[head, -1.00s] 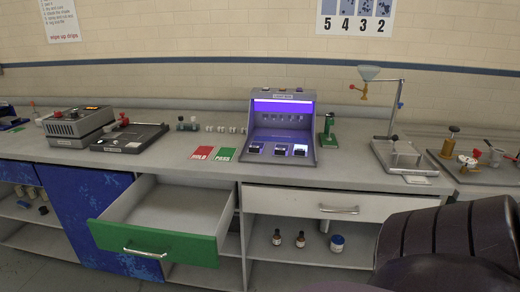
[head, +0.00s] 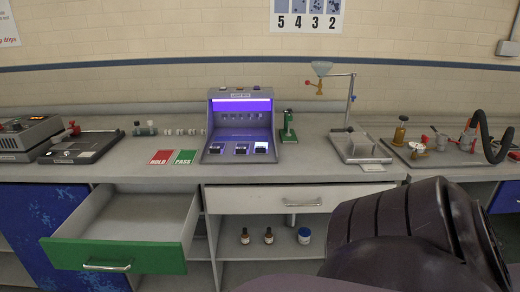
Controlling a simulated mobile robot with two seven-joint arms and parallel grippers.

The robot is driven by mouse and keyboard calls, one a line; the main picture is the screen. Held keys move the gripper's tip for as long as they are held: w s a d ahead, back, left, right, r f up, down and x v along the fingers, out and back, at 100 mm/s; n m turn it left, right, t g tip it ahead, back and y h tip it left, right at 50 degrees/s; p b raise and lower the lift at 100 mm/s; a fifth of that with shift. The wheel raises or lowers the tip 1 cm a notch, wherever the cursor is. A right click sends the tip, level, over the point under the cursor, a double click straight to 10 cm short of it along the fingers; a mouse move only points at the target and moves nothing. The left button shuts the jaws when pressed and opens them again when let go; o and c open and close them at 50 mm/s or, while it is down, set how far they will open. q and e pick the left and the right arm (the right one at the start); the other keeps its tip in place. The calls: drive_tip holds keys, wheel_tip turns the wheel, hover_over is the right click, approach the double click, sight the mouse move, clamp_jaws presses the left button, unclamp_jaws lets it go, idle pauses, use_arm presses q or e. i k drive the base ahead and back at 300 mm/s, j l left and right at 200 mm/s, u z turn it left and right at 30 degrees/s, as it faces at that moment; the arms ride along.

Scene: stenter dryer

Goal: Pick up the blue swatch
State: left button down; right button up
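I cannot make out a swatch that is surely the blue one. The light box (head: 241,105) stands on the counter with a violet-lit interior. Three small pieces sit along its floor: a left one (head: 215,149), a middle one (head: 241,150) and a right one (head: 261,148), which looks brightest. Their true colours are hard to tell under the violet light. Neither gripper is in view; only a dark link of my arm shows at the lower right, well apart from the light box.
Red HOLD (head: 161,157) and green PASS (head: 185,157) cards lie left of the light box. A green-fronted drawer (head: 115,256) stands open below. A green stand (head: 288,127) and a funnel stand (head: 357,147) are to the right. Bottles (head: 268,236) stand on the shelf beneath.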

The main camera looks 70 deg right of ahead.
sight(259, 148)
drive_tip(key=z, duration=2.15)
